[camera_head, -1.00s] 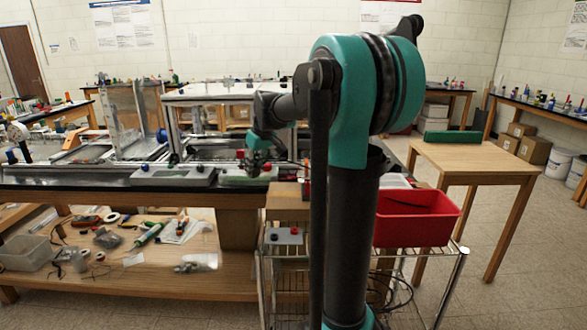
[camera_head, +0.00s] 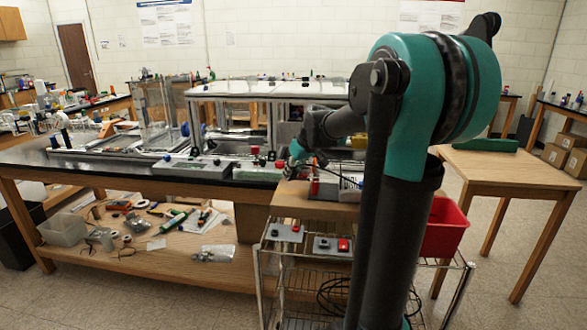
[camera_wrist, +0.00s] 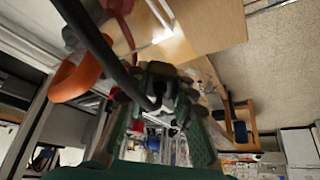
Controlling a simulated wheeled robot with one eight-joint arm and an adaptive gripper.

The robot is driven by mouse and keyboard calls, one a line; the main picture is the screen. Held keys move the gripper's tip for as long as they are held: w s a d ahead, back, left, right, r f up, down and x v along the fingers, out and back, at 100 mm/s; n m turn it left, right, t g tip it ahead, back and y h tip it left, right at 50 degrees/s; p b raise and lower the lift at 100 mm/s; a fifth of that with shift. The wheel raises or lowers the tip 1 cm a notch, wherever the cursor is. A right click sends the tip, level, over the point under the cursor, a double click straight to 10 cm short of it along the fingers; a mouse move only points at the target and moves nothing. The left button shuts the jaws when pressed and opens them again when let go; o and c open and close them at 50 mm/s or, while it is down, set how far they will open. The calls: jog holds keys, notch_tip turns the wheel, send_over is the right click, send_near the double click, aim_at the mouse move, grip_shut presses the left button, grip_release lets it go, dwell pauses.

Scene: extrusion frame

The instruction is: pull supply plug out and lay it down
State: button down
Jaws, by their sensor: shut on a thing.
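My gripper (camera_head: 293,156) is at the front edge of the black-topped bench, just right of a pale grey box (camera_head: 257,174) with a green panel. In the wrist view, the gripper's green fingers (camera_wrist: 158,112) are shut on a dark plug (camera_wrist: 155,88). A thick black cable (camera_wrist: 95,40) runs from the plug to the upper left. The plug's prongs and the socket cannot be made out. The plug is too small to tell apart in the head view.
A similar grey box (camera_head: 184,167) sits farther left on the bench. A wire cart (camera_head: 290,262) stands in front, with small switch boxes (camera_head: 285,232) on it. A red bin (camera_head: 445,228) is at right. An orange loop (camera_wrist: 75,80) shows in the wrist view.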

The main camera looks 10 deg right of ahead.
jog(key=shift+f, duration=1.7)
jog(key=c, duration=1.2)
grip_release()
notch_tip(320, 180, up, 10)
